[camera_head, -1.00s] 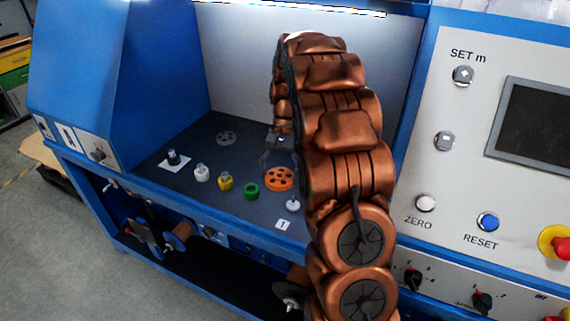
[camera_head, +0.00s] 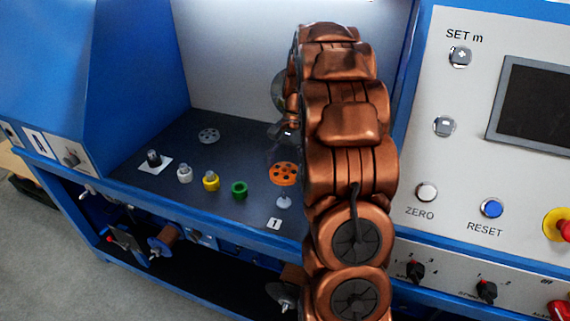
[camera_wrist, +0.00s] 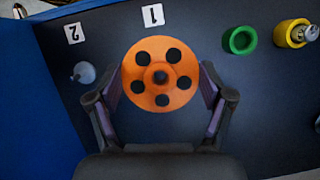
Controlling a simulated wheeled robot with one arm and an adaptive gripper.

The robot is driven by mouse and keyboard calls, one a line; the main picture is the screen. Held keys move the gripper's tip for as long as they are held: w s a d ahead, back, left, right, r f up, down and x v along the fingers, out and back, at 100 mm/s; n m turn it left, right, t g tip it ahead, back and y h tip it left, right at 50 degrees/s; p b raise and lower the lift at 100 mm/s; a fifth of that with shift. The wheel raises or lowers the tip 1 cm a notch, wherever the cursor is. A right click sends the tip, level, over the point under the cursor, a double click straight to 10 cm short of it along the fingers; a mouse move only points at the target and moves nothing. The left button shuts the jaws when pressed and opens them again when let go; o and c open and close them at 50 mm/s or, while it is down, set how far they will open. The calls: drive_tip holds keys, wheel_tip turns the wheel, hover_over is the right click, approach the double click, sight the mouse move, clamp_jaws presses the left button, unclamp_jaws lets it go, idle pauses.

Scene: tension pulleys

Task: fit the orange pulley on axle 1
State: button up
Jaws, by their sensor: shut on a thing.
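The orange pulley (camera_head: 284,173), a flat disc with several dark round holes, is held between the fingers of my gripper (camera_wrist: 159,82). In the wrist view the pulley (camera_wrist: 160,98) faces the camera, with one dark finger against each side. In the head view it appears just above the pale axle (camera_head: 284,201) beside the label 1 (camera_head: 275,223). The label 1 (camera_wrist: 153,14) also shows beyond the pulley in the wrist view, where axle 1 cannot be seen, probably hidden under the disc. Another pale axle (camera_wrist: 84,72) stands near label 2 (camera_wrist: 74,33).
A green ring (camera_head: 239,188), a yellow collar (camera_head: 211,181), a white collar (camera_head: 185,173) and a black part on a white card (camera_head: 153,158) stand left of the pulley. A grey pulley (camera_head: 209,135) lies farther back. A blue wall (camera_wrist: 55,120) borders the wrist view's left.

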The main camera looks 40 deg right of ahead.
drive_tip(key=b, duration=0.1)
hover_over(285, 201)
drive_tip(key=shift+w+d+f, duration=0.15)
drive_tip(key=shift+w+f, duration=0.05)
drive_tip(key=shift+f, duration=0.9)
drive_tip(key=shift+w+d+f, duration=0.15)
drive_tip(key=shift+w+f, duration=0.05)
drive_tip(key=shift+f, duration=0.9)
drive_tip(key=shift+a+f+b, duration=0.15)
drive_tip(key=shift+f+b, duration=0.25)
drive_tip(key=shift+f, duration=0.2)
drive_tip(key=shift+f, duration=0.7)
drive_tip(key=shift+f+b, duration=0.65)
drive_tip(key=shift+f, duration=0.15)
idle(0.4)
drive_tip(key=shift+f, duration=0.5)
drive_tip(key=shift+s, duration=0.1)
idle(0.3)
drive_tip(key=o, duration=1.2)
drive_tip(key=shift+v, duration=6)
